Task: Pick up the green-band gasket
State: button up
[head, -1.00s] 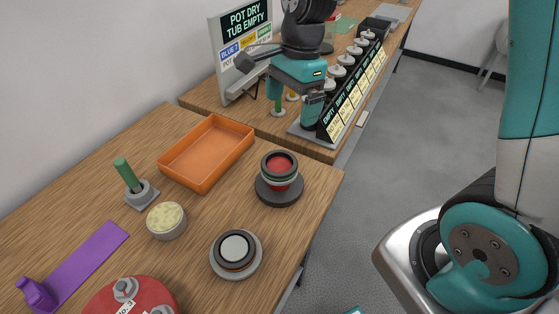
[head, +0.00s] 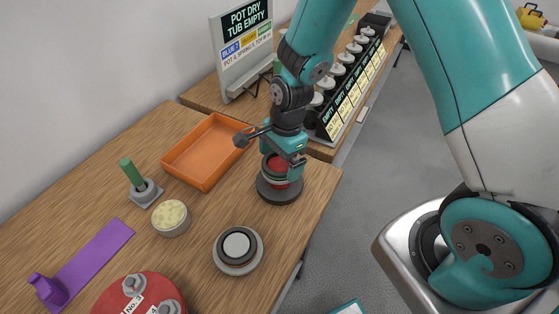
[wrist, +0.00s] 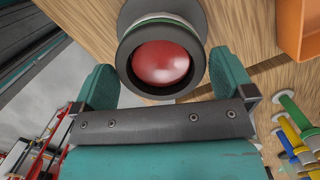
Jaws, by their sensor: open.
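The green-band gasket (wrist: 128,62) is a dark ring with a thin green edge around a red dome (wrist: 162,63). It sits on a dark round base (head: 279,194) near the right edge of the near table; the arm partly hides it in the head view. My gripper (wrist: 163,72) is open above it, with one teal finger on either side of the ring in the wrist view. In the head view, my gripper (head: 282,158) is at the top of the stack. Whether the fingers touch the ring cannot be told.
An orange tray (head: 183,158) is close behind on the left. A green-handled part (head: 132,172), a pale-topped pot (head: 170,219), another dark ring on a grey disc (head: 238,265), a purple holder (head: 95,252) and a red part (head: 115,300) share the table. A sign (head: 243,45) stands farther back.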

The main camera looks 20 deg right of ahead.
jog(key=shift+f, duration=0.15)
jog(key=c, duration=0.8)
jog(key=shift+o, duration=0.2)
notch_tip(320, 180, up, 20)
jog(key=shift+r+b, duration=0.1)
jog(key=shift+b, duration=0.85)
notch_tip(320, 180, up, 5)
jog(key=p, duration=0.5)
